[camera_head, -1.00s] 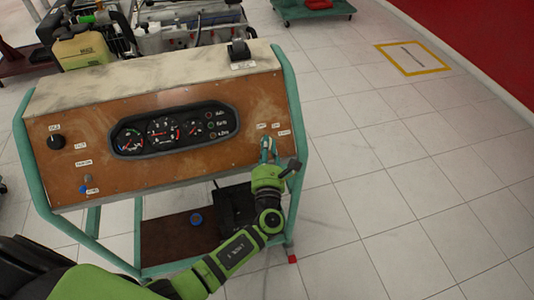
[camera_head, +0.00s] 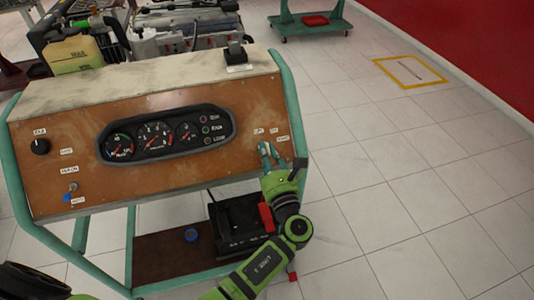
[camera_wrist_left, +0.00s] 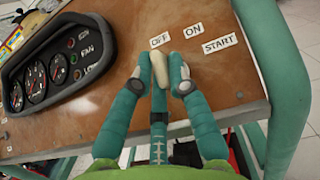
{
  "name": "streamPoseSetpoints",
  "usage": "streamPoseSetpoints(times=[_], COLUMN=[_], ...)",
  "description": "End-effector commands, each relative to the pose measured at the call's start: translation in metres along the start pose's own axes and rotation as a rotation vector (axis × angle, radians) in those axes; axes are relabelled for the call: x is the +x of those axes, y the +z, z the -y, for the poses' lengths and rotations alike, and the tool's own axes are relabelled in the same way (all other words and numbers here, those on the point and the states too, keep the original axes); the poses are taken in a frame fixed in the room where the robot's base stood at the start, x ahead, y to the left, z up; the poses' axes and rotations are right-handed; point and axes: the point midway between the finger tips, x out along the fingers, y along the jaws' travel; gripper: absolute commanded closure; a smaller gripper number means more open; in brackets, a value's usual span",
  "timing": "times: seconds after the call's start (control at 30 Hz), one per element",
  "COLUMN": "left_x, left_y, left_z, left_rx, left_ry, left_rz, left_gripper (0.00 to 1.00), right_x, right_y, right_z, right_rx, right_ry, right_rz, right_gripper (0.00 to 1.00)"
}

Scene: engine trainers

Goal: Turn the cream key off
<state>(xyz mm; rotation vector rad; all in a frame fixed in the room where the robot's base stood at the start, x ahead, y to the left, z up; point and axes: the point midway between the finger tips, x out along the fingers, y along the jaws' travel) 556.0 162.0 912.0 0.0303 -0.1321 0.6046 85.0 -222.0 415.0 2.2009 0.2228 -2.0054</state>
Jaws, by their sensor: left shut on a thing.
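The cream key (camera_wrist_left: 159,70) sits in the brown control panel (camera_head: 60,115), near the panel's right end. In the left wrist view its upper end points at the OFF label (camera_wrist_left: 159,40). The ON label (camera_wrist_left: 192,30) and START label (camera_wrist_left: 220,44) are to its right. My left gripper (camera_wrist_left: 160,84) is shut on the key, with one teal finger on each side. In the head view the left gripper (camera_head: 268,152) is against the panel and hides the key. My right gripper is in neither view.
A gauge cluster (camera_head: 165,135) is left of the key. A knob (camera_head: 40,146) and a small switch (camera_head: 73,187) are at the panel's left. A black battery-like box (camera_head: 236,222) stands on the lower shelf. The tiled floor to the right is clear.

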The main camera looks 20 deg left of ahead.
Motion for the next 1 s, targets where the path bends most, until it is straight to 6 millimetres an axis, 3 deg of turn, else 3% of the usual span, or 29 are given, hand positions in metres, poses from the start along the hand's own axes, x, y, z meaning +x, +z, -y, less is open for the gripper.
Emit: streamPoseSetpoints(times=[0.13,0.17,0.2,0.57,0.67,1.0], left_x=[0.0,0.0,0.0,-0.004,-0.015,-0.086], left_y=[0.0,0.0,0.0,-0.001,-0.001,-0.001], left_z=[0.0,0.0,0.0,0.0,0.0,0.0], left_rx=[-0.003,-0.003,-0.002,-0.001,0.0,-0.001], left_ry=[0.0,0.0,0.0,-0.001,-0.002,-0.001], left_rz=[-0.001,-0.001,-0.001,-0.002,-0.002,-0.004], left_gripper=[1.0,0.75,0.73,0.73,0.73,0.73], right_x=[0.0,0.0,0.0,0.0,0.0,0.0], right_y=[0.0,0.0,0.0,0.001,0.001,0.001], right_z=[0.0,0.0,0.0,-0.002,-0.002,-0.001], right_rx=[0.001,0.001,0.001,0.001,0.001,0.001], right_ry=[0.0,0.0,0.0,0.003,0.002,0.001], right_rz=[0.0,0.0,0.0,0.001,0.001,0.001], right_gripper=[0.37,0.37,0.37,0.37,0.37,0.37])
